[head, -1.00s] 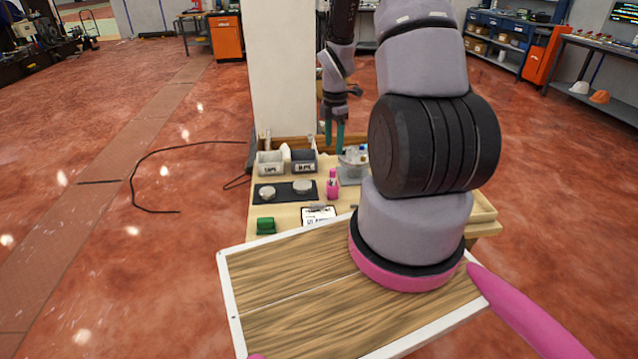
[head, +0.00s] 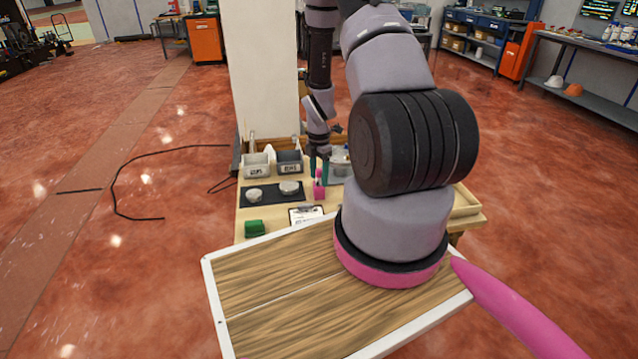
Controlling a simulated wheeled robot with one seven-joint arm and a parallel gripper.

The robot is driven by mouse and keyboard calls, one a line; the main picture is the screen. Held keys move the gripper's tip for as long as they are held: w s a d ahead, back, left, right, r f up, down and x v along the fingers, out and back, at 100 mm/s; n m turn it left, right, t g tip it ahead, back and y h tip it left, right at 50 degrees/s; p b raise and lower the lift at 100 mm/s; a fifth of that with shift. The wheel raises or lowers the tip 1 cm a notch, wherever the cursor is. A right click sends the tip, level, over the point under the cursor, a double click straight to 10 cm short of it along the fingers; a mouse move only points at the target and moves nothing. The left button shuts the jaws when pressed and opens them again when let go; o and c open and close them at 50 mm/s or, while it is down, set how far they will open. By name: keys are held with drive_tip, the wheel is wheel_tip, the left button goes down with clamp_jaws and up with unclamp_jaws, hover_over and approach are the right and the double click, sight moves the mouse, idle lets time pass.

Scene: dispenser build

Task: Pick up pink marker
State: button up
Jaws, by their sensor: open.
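The pink marker (head: 319,191) stands upright on the wooden bench (head: 247,214), right of the dark mat. My gripper (head: 320,180) is open and points down, its two teal fingers on either side of the marker's upper part. The marker's thin top shows between the fingers and its wider base shows below them. I cannot tell whether either finger touches it.
A dark mat (head: 270,199) with two round metal pieces lies left of the marker. A clipboard (head: 305,214) and a green block (head: 254,227) lie in front. A grey device (head: 340,162) stands close at the right.

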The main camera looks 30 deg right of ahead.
clamp_jaws()
idle(0.3)
wheel_tip(320, 180, up, 10)
drive_tip(key=shift+f, duration=0.1)
idle(0.5)
drive_tip(key=shift+d, duration=0.1)
